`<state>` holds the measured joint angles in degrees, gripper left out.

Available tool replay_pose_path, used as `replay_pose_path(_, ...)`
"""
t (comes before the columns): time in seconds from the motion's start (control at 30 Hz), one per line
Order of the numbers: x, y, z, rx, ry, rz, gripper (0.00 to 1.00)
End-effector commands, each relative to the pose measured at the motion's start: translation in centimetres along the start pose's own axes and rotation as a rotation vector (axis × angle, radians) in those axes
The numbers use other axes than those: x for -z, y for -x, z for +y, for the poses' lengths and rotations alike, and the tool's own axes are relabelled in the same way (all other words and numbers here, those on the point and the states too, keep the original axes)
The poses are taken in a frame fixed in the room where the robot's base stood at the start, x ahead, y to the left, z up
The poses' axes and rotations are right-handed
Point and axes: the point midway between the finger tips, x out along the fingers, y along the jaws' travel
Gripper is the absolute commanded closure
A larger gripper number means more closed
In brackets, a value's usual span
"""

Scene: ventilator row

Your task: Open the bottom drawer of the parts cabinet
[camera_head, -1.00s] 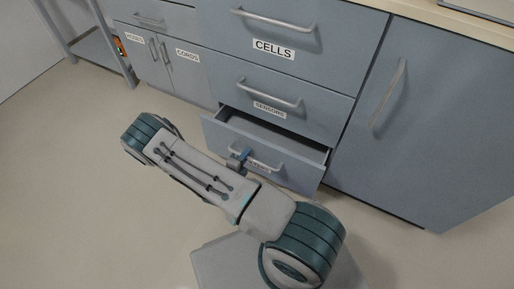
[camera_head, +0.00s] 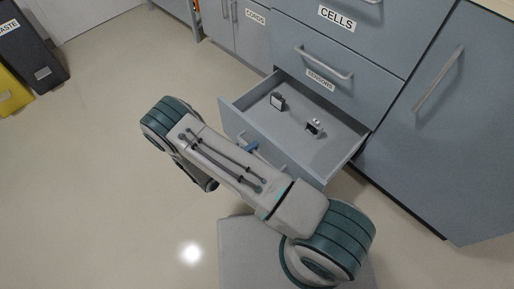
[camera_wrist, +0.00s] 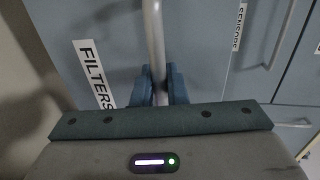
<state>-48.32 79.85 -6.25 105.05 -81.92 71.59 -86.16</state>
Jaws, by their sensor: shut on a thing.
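The bottom drawer (camera_head: 262,122) of the parts cabinet is pulled well out in the head view. Its floor shows two small dark-and-light parts, one (camera_head: 277,101) at the left and one (camera_head: 314,127) near the middle. In the wrist view the drawer front carries a FILTERS label (camera_wrist: 93,73) and a vertical-looking bar handle (camera_wrist: 154,40). My gripper (camera_wrist: 157,88) is shut on that handle, one blue finger on each side.
The SENSORS drawer (camera_head: 343,89) above is closed, as is the CELLS drawer (camera_head: 375,35). A tall cabinet door (camera_head: 455,120) stands to the right. Dark and yellow bins (camera_head: 12,92) are at the far left. The floor (camera_head: 90,190) at the left is clear.

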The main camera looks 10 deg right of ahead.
Motion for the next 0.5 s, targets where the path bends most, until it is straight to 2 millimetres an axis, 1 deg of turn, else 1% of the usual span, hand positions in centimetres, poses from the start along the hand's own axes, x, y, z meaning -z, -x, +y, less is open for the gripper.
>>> replay_pose_path(0.4, -0.21, 0.05, -0.01, -0.001, -0.003, 0.000, 1.00)
replay_pose_path(0.43, -0.22, 0.05, -0.01, -0.001, -0.003, 0.000, 0.79)
replay_pose_path(0.47, -0.22, 0.05, -0.01, -0.001, -0.003, 0.000, 0.71)
replay_pose_path(0.5, -0.21, 0.05, -0.01, -0.001, -0.003, 0.000, 0.70)
